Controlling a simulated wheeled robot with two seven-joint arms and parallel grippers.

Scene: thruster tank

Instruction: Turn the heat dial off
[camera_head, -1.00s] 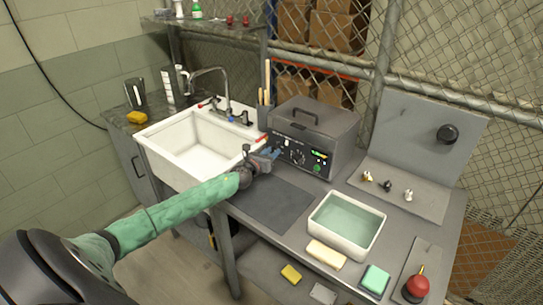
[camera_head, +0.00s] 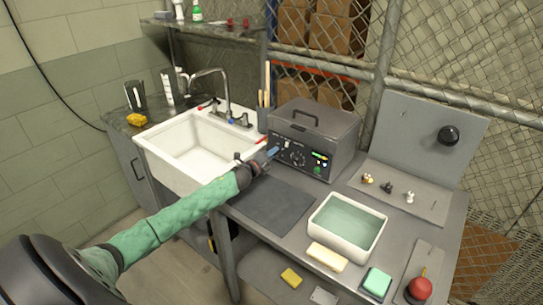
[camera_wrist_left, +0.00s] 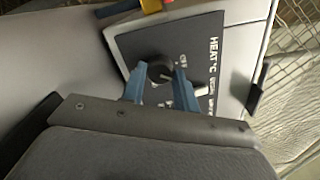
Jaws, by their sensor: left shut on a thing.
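The grey heater box (camera_head: 315,135) stands on the bench with its dark control panel (camera_head: 308,164) facing me. My left gripper (camera_head: 273,152) reaches the left end of this panel in the head view, covering the heat dial there. In the left wrist view, the dark heat dial (camera_wrist_left: 159,73) sits between the blue fingers of my left gripper (camera_wrist_left: 159,78), which are shut on it. The labels "OFF" and "HEAT °C" show on the panel (camera_wrist_left: 185,45) beside it. The dial's pointer direction is hard to read. My right gripper is out of view.
A white sink (camera_head: 190,150) is left of the box. A dark mat (camera_head: 268,205) lies bare in front. A white tub of liquid (camera_head: 346,225) is to the right, with a cream block (camera_head: 327,256) in front. A chain-link fence stands behind.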

